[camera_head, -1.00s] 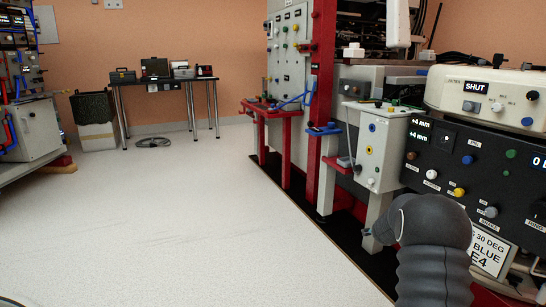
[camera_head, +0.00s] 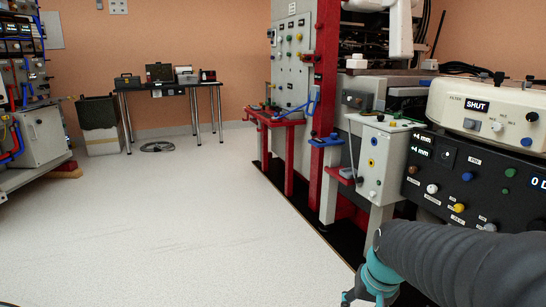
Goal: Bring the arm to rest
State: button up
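My arm (camera_head: 455,262) reaches in from the right edge at the lower right, in a dark grey ribbed sleeve. It ends in a teal and grey joint (camera_head: 378,278) near the bottom edge.
A cream box reading SHUT (camera_head: 485,100) sits above the panel. A white box with knobs (camera_head: 385,160) and red posts (camera_head: 325,90) stand along the right. A table with cases (camera_head: 170,88) is at the back. The pale floor (camera_head: 190,220) is clear.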

jog(key=s+a+r+n+t+p, duration=0.2)
jog(key=s+r+p, duration=0.2)
jog(key=s+r, duration=0.7)
jog(key=shift+s+a+r+n+t+h, duration=0.2)
jog(key=shift+s+a+n+t+h, duration=0.15)
jog(key=shift+s, duration=0.45)
dwell(1.1)
